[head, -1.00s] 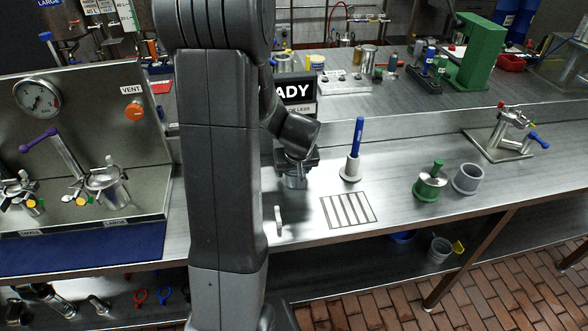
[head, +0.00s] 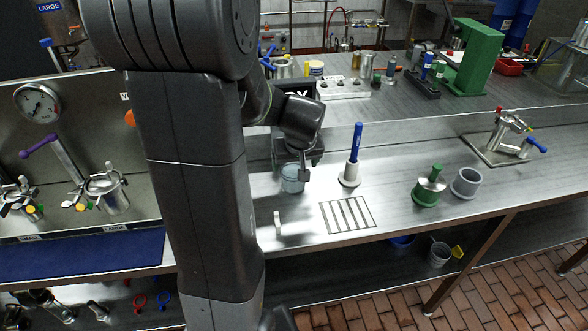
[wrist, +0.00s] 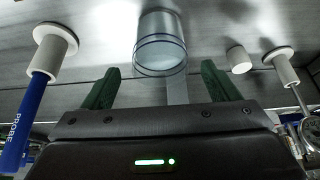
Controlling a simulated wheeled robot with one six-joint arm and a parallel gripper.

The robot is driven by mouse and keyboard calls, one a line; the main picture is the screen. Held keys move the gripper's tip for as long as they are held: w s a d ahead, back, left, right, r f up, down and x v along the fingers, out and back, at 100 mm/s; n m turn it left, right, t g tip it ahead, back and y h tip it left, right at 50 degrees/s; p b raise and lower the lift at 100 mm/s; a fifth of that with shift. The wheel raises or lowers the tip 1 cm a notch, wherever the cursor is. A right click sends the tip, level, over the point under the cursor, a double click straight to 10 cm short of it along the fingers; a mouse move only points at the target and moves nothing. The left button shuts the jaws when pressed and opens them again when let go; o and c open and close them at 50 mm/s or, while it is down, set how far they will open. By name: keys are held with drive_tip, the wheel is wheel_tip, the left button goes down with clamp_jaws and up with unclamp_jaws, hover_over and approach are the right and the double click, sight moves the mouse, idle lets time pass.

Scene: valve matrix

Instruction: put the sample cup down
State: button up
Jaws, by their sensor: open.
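The sample cup (head: 292,180) is a clear, bluish cylinder standing on the steel bench in the head view, left of the blue probe's holder. In the wrist view the cup (wrist: 161,45) is ahead of my gripper (wrist: 150,85), between the lines of its two green fingers and beyond their tips. The fingers are wide apart and hold nothing. In the head view my gripper (head: 303,172) is beside the cup, partly hidden by my own arm.
A blue probe (head: 357,142) stands in a white holder (head: 350,174) right of the cup. A slotted drain grate (head: 347,214) lies in front. A small upright post (head: 277,222) is near the front edge.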

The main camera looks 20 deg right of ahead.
drive_tip(key=shift+v, duration=2.15)
